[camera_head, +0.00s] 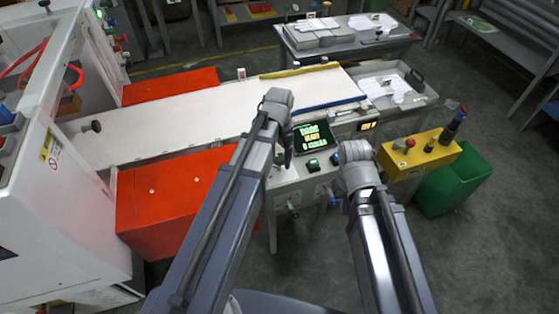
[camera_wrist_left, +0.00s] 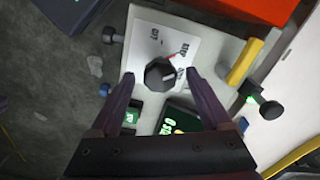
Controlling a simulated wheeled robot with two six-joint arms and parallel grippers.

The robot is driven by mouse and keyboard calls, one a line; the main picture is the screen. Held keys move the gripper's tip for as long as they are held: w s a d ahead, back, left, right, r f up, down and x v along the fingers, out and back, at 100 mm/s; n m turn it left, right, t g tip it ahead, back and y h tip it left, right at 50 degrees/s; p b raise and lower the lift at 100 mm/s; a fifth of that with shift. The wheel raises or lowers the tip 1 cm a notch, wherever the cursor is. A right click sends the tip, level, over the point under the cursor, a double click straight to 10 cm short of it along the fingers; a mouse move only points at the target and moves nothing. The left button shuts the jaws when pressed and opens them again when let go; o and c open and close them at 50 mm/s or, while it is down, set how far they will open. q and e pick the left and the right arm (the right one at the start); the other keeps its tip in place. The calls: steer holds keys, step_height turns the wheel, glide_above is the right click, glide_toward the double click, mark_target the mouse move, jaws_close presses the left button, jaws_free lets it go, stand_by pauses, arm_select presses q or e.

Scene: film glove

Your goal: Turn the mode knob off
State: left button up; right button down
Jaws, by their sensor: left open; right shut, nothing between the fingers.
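The mode knob (camera_wrist_left: 160,75) is a dark, many-sided knob with a light pointer mark, on a white label plate (camera_wrist_left: 185,45) with printed positions. A thin red line on the plate runs near the knob's upper right. In the left wrist view my left gripper (camera_wrist_left: 163,74) is open, one finger on each side of the knob; I cannot tell whether either touches it. In the head view my left gripper (camera_head: 283,158) points down at the control panel, and the arm hides the knob. My right gripper (camera_head: 352,178) is shut and empty, right of the panel screen.
A lit screen (camera_head: 313,137) and a green button (camera_head: 313,165) are close to the left gripper. A yellow button box (camera_head: 420,157) is right of my right arm, with a green bin (camera_head: 455,180) beside it. Small handles (camera_wrist_left: 111,36) and a yellow bar (camera_wrist_left: 243,63) stick out around the panel.

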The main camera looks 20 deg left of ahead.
arm_select(q)
steer(key=shift+f, duration=0.1)
jaws_close()
stand_by(0.7)
